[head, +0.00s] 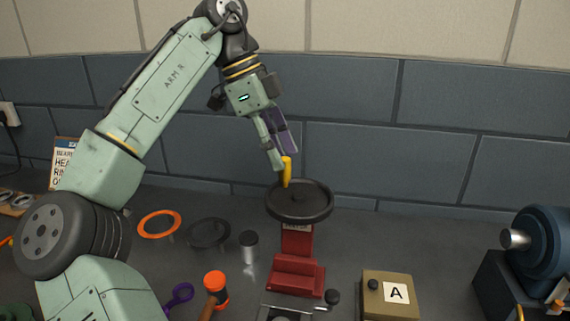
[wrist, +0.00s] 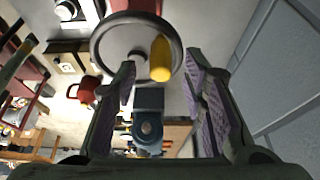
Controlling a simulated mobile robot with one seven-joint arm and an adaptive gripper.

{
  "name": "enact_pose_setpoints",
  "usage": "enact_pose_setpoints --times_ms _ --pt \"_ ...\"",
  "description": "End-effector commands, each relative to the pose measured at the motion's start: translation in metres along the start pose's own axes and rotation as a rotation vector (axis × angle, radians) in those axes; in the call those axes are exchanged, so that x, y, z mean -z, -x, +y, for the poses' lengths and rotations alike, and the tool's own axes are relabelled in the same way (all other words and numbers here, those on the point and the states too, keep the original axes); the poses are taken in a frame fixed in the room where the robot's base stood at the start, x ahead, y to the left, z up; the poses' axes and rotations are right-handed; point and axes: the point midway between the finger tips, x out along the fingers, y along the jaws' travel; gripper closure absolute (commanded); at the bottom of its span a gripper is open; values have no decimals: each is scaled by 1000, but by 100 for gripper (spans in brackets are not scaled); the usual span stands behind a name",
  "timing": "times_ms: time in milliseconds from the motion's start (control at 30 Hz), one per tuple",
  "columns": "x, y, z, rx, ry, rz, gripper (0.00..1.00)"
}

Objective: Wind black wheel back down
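The black wheel (head: 316,214) lies flat on top of a red stand (head: 296,272), and a yellow handle (head: 287,172) stands up from the far-left part of its rim. My gripper (head: 284,157) points down at the handle from above, its fingertips close to the handle's upper end. In the wrist view, the fingers (wrist: 161,78) are apart, with the yellow handle (wrist: 161,58) showing between their tips and gaps on both sides. The wheel (wrist: 97,52) shows beyond the fingertips. I cannot tell how far the handle reaches between the fingers.
An orange ring (head: 160,224) and a dark ring (head: 208,233) lie left of the stand, near a metal cylinder (head: 249,249) and an orange-headed mallet (head: 215,288). A box marked A (head: 389,294) and a blue motor (head: 545,246) are to the right. A block wall (head: 420,150) rises behind.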

Motion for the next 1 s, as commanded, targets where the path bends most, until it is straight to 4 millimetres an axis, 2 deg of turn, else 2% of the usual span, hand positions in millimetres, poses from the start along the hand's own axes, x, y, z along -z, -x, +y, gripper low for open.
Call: enact_pose_setpoints --times_ms 100,233,633,1000 --pt "0 -17 0 -1 -2 3 61" --pt "0 -27 0 1 -1 2 61" --pt "0 -33 0 2 1 0 61" --pt "0 -33 0 2 1 0 86"
